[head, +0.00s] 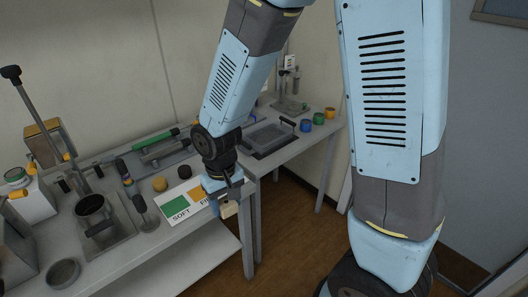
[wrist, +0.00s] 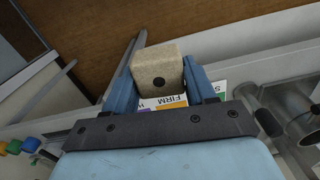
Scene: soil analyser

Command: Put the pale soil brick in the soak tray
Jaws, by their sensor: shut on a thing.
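The pale soil brick (wrist: 158,66) is held between the two blue fingers of my gripper (wrist: 160,82) in the wrist view; a dark round spot shows on its face. In the head view, my gripper (head: 226,199) hangs just off the front edge of the left bench, with the brick (head: 229,210) at its tip. A grey rectangular tray (head: 268,137), which looks like the soak tray, lies on the right-hand bench, behind and to the right of my gripper. My arm passes in front of the benches and hides part of them.
A card with green SOFT and orange FIRM patches (head: 178,208) lies on the left bench, beside a tan and a dark round lump. Blue, green and orange cups (head: 318,118) stand right of the tray. A metal pot (head: 93,208) stands at left.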

